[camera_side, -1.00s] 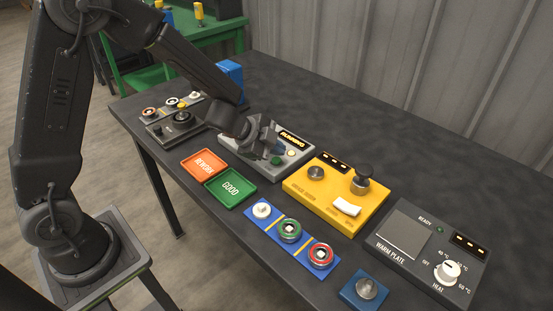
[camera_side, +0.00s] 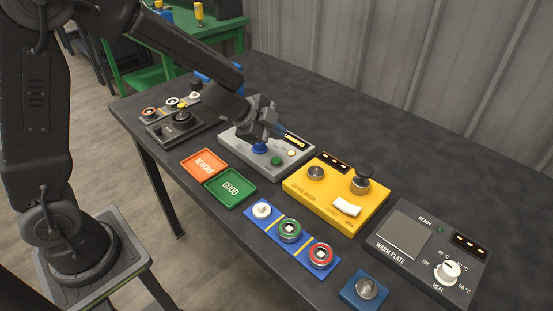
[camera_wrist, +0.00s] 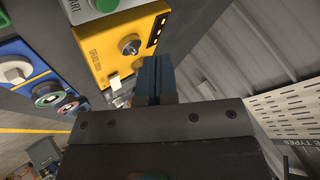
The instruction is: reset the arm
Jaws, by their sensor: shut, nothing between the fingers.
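My gripper (camera_side: 285,132) is in the air above the grey box (camera_side: 286,164) with the lit display, in the side view. Its fingers are shut and empty, and they point to the right. The grey box carries a blue knob (camera_side: 259,147), a green button (camera_side: 276,160) and a pale lit button (camera_side: 291,153). In the wrist view the shut dark-blue fingers (camera_wrist: 155,78) show in front of the yellow box (camera_wrist: 118,45).
The yellow box (camera_side: 300,198) with knobs and a white switch stands right of the grey box. Orange (camera_side: 204,163) and green (camera_side: 230,187) trays, a blue strip of parts (camera_side: 276,224) and the warm plate (camera_side: 404,234) lie nearer. The table's back right is bare.

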